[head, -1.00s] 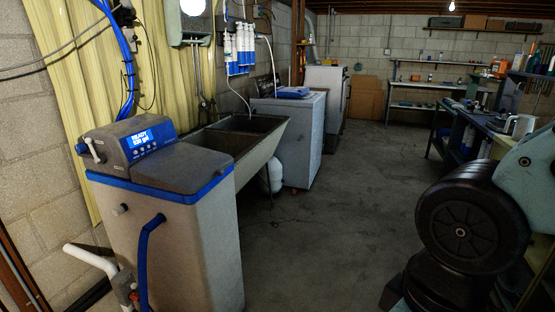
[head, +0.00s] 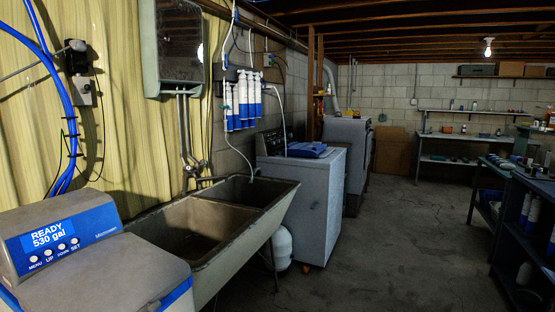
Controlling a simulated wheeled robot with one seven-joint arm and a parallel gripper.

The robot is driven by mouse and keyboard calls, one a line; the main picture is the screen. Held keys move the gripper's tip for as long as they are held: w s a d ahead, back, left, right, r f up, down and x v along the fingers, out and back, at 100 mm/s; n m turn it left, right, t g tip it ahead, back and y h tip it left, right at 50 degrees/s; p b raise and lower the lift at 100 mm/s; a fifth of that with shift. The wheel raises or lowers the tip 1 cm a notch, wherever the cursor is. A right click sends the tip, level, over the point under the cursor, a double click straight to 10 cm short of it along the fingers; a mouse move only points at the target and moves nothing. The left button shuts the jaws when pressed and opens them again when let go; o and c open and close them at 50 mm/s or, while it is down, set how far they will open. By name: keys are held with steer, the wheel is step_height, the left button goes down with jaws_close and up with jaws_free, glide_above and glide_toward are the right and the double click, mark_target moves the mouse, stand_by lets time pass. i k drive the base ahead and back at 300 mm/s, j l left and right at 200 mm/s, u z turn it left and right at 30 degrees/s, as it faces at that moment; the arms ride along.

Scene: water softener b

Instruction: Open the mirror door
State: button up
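The mirror cabinet (head: 180,42) hangs on the yellow corrugated wall at the upper left of the head view, above the utility sink. Its mirror door (head: 181,45) faces the room and looks shut. The cabinet's top is close to the upper picture edge. A bright round reflection shows at the door's right side. A handle cannot be made out. My gripper and arm are not in view.
The double utility sink (head: 215,215) stands below the mirror. The water softener (head: 85,260) fills the near lower left. White filter cartridges (head: 243,98) hang right of the mirror. A washer (head: 315,195) stands beyond the sink. Floor (head: 390,240) at centre right is clear.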

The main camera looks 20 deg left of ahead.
mark_target(178, 30)
steer(key=i+u, duration=0.2)
steer(key=i, duration=0.25)
steer(key=i+l+u, duration=0.15)
steer(key=i, duration=0.35)
steer(key=i+l+u, duration=0.2)
steer(key=i, duration=0.25)
steer(key=j, duration=0.1)
